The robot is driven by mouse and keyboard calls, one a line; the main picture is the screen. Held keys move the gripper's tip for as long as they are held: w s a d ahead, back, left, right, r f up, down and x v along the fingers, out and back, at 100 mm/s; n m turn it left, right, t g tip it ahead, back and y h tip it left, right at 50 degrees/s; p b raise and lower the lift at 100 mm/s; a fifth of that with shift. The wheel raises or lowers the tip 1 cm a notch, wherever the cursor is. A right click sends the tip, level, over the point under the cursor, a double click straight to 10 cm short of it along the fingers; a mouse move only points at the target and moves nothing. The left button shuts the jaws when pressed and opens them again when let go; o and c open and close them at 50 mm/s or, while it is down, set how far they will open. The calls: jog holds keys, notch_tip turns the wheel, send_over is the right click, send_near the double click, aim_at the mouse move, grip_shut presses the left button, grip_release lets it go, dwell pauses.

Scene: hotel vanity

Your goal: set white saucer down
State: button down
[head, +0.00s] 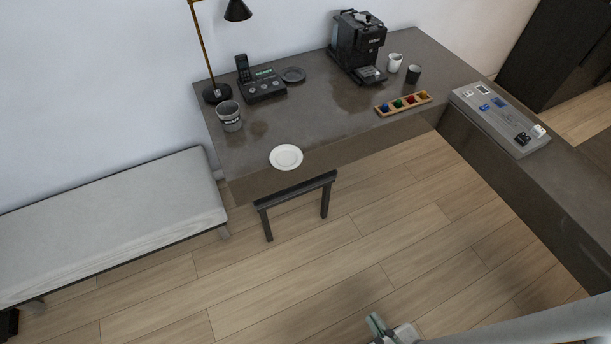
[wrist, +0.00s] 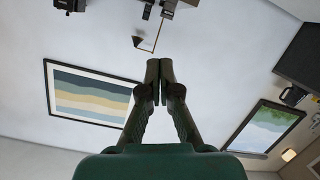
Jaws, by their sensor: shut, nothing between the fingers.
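The white saucer (head: 286,157) lies flat on the dark desk (head: 330,125), close to its front edge in the head view. My gripper (head: 375,322) shows at the bottom of the head view, over the floor and well away from the saucer. In the wrist view my gripper (wrist: 160,75) has its two fingers together with nothing between them. The saucer cannot be made out in the wrist view.
A grey cup (head: 230,117), phone (head: 262,86), dark saucer (head: 293,75), coffee machine (head: 357,45) and capsule tray (head: 403,103) stand on the desk. A dark stool (head: 296,190) stands at its front edge. The floor before it is clear.

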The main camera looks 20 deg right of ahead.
jog(key=w+d+f+n+t, duration=0.1)
jog(key=w+f+n, duration=0.5)
jog(key=w+n, duration=0.6)
jog(key=w+d+f+n+t, duration=0.1)
jog(key=w+f+n, duration=0.5)
jog(key=w+n, duration=0.55)
jog(key=w+d+n, duration=0.2)
jog(key=w+n, duration=0.6)
jog(key=w, duration=1.6)
jog(key=shift+w+d+f+t, duration=0.15)
jog(key=shift+w+f+t, duration=0.15)
jog(key=shift+f, duration=0.05)
